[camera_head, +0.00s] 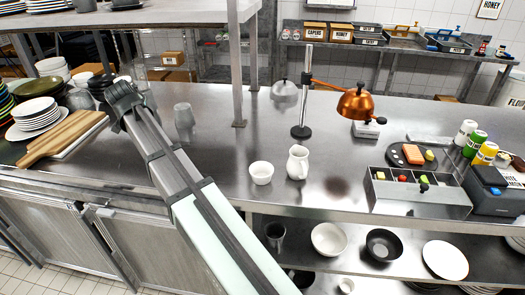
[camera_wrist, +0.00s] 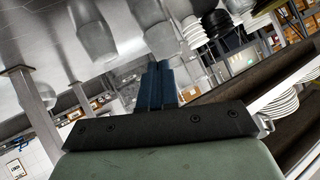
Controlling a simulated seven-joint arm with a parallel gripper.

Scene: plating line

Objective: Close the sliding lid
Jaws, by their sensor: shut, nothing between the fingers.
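A grey metal box (camera_head: 418,202) stands at the right of the steel counter. Its top is at least partly open, showing small red and yellow items in compartments at the back. A small dark knob (camera_head: 424,187) shows at its top, but I cannot clearly tell the lid's outline. My gripper (camera_head: 124,92) is far to the left of the box, above the counter near the wooden boards, and points away from the camera. In the wrist view, its dark blue fingers (camera_wrist: 157,86) are together with nothing between them.
A white jug (camera_head: 298,163) and white bowl (camera_head: 261,173) stand mid-counter. A copper lamp (camera_head: 356,103), a dark tray (camera_head: 412,156) and several bottles (camera_head: 465,131) are near the box. A shelf post (camera_head: 236,70) rises behind. Wooden boards (camera_head: 62,138) and plates are at left.

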